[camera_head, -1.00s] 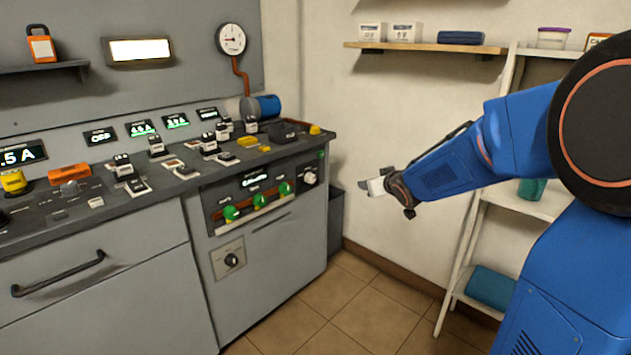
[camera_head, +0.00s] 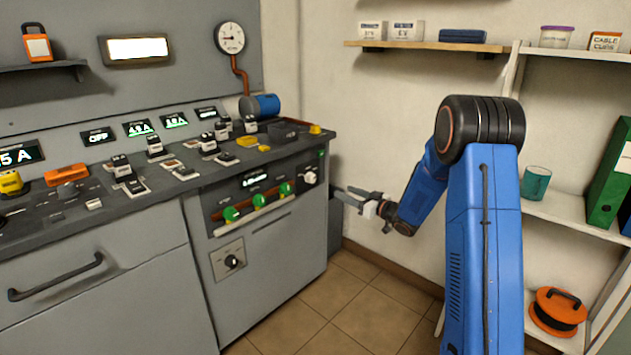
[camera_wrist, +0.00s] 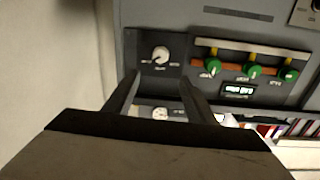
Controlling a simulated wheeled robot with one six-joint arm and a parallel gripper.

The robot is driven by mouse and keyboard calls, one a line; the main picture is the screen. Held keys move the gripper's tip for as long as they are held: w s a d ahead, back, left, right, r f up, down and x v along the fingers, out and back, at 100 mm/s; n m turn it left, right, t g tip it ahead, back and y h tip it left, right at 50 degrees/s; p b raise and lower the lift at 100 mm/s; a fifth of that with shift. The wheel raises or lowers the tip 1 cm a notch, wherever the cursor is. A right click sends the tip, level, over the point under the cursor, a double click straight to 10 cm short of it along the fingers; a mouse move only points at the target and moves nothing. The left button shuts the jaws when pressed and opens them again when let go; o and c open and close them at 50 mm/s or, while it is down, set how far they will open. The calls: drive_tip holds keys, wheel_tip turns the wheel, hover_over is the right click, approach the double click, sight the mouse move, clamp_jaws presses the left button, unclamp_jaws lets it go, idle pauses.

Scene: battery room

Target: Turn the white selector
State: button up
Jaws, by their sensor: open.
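The white selector (camera_head: 311,177) is a round knob at the right end of the cabinet's front panel, beside the green-knobbed levers. In the wrist view the white selector (camera_wrist: 160,54) shows on a dark plate, beyond the fingertips and roughly between them. My gripper (camera_head: 352,190) is to the right of the cabinet with its fingers pointing left toward the panel. In the wrist view my gripper (camera_wrist: 157,85) has its two dark fingers spread apart with nothing between them. It is apart from the selector.
Several green levers (camera_head: 258,201) sit left of the selector, above a black rotary knob (camera_head: 232,261) on a lower plate. The counter above holds several switches. White shelves (camera_head: 560,207) with a cup, binders and an orange reel stand on the right. The tiled floor (camera_head: 345,305) is clear.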

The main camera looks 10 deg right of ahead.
sight(313, 179)
drive_tip(key=x, duration=1.7)
drive_tip(key=shift+w+a+f, duration=0.1)
drive_tip(key=shift+w+a, duration=0.05)
drive_tip(key=shift+a, duration=0.05)
drive_tip(key=c, duration=1)
